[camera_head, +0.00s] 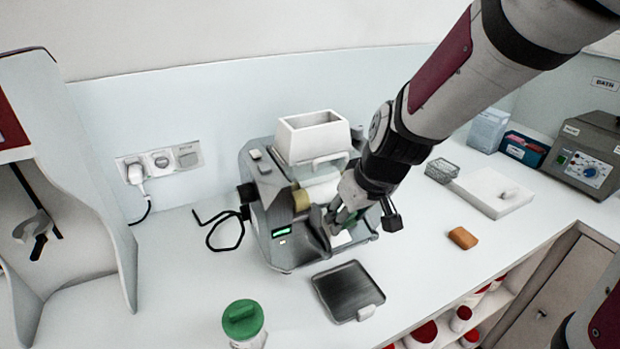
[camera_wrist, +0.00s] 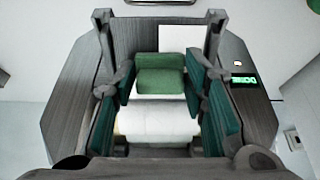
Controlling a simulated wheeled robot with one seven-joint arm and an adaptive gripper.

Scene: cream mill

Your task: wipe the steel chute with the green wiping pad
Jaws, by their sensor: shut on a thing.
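The green wiping pad (camera_wrist: 160,80) is held between the teal-lined fingers of my gripper (camera_wrist: 161,85) in the wrist view. In the head view my gripper (camera_head: 342,216) reaches down into the front of the grey mill (camera_head: 285,240), and the pad is mostly hidden by the fingers. The steel chute (camera_head: 318,228) is at the mill's front, largely covered by my gripper. Brushed grey metal (camera_wrist: 72,90) shows on both sides of my fingers in the wrist view. I cannot tell whether the pad touches the chute. A white roller (camera_wrist: 158,122) lies close to the pad.
A dark tray (camera_head: 345,285) lies before the mill, with a green-lidded jar (camera_head: 243,322) to its left. A white hopper (camera_head: 312,136) tops the mill. An orange block (camera_head: 462,238), wire basket (camera_head: 440,171) and white slab (camera_head: 488,197) lie right. A black cable (camera_head: 222,230) lies left.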

